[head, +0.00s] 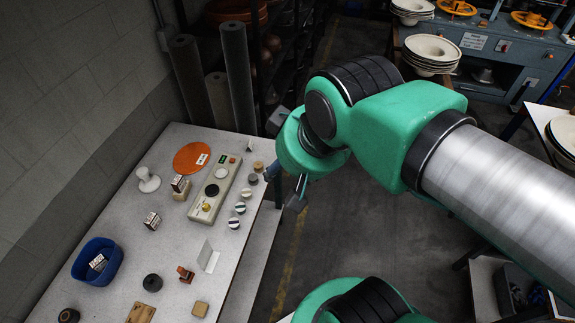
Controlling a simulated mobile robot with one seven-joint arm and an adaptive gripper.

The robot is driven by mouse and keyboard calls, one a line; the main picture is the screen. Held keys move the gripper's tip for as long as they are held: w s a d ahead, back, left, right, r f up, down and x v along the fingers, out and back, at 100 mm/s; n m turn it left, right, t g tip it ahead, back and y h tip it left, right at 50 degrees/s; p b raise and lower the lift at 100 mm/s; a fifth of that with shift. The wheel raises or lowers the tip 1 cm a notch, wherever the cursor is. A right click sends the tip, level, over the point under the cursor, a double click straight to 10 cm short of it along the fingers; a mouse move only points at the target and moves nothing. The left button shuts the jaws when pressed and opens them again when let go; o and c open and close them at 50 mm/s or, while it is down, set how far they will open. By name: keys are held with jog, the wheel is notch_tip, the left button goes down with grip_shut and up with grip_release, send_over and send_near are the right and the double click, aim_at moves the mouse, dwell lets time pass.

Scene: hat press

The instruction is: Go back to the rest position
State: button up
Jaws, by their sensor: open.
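My green and silver arm reaches in from the right side of the head view. My gripper (284,189) hangs beyond the right edge of the white table (225,262), over the gap above the floor. Its fingers are apart and I see nothing between them. The green wrist hides most of the gripper body.
On the table are a control panel (215,189) with buttons, an orange disc (192,157), a blue bin (97,261) holding a small block, a white stand (148,180) and several small pieces. Dark rolls (238,80) stand behind. Dark floor lies between.

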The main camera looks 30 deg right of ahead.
jog(key=shift+f, duration=0.1)
notch_tip(320, 180, down, 13)
jog(key=b, duration=1.3)
jog(key=shift+f+b, duration=0.15)
jog(key=shift+b, duration=0.15)
